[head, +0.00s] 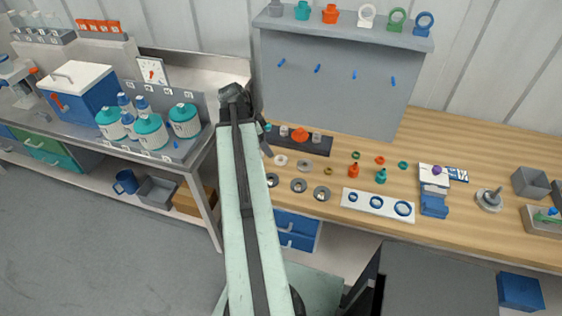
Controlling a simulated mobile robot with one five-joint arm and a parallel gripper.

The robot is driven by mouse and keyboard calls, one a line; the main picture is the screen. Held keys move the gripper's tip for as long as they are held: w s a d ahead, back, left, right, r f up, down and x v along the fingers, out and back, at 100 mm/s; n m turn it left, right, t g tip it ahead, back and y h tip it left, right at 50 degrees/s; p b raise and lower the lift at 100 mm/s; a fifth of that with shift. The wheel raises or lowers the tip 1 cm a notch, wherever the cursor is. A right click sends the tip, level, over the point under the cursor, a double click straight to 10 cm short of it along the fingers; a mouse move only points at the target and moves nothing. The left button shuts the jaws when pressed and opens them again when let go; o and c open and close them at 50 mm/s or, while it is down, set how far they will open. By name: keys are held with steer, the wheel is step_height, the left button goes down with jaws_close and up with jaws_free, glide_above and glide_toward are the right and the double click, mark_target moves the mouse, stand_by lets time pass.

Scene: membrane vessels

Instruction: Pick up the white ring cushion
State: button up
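A small flat white ring (280,160) lies on the wooden bench, left of the middle, and looks like the ring cushion. A larger white upright ring fitting (366,16) stands on the top shelf. My arm reaches up the middle of the head view to an elbow, and its far part is mostly hidden behind it. A dark end part that seems to be my gripper (266,147) shows just right of the arm, close to the small white ring. Its fingers are too small to make out, and I cannot tell whether it touches anything.
Grey metal rings (299,185) lie just in front of the white ring. A dark tray (305,141) with an orange part lies behind it. A white plate (378,205) with blue rings is to the right. Bottles (150,131) stand on the left bench.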

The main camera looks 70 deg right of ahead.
mark_target(279, 156)
steer(key=shift+m, duration=0.6)
steer(key=b+x, duration=0.2)
steer(key=x, duration=0.1)
steer(key=s+b+x, duration=0.1)
steer(key=b+x, duration=0.1)
steer(key=b, duration=0.1)
steer(key=b+x, duration=0.2)
steer(key=x, duration=0.1)
steer(key=shift+s+d, duration=0.15)
steer(key=shift+s, duration=0.25)
steer(key=shift+s+d+f+b, duration=0.1)
steer(key=shift+s+f+b, duration=0.1)
steer(key=shift+b, duration=0.2)
steer(key=shift+w+r, duration=0.1)
steer(key=shift+r, duration=0.1)
steer(key=c, duration=1.4)
step_height(279, 156, up, 10)
steer(key=p, duration=1)
steer(key=shift+p, duration=0.3)
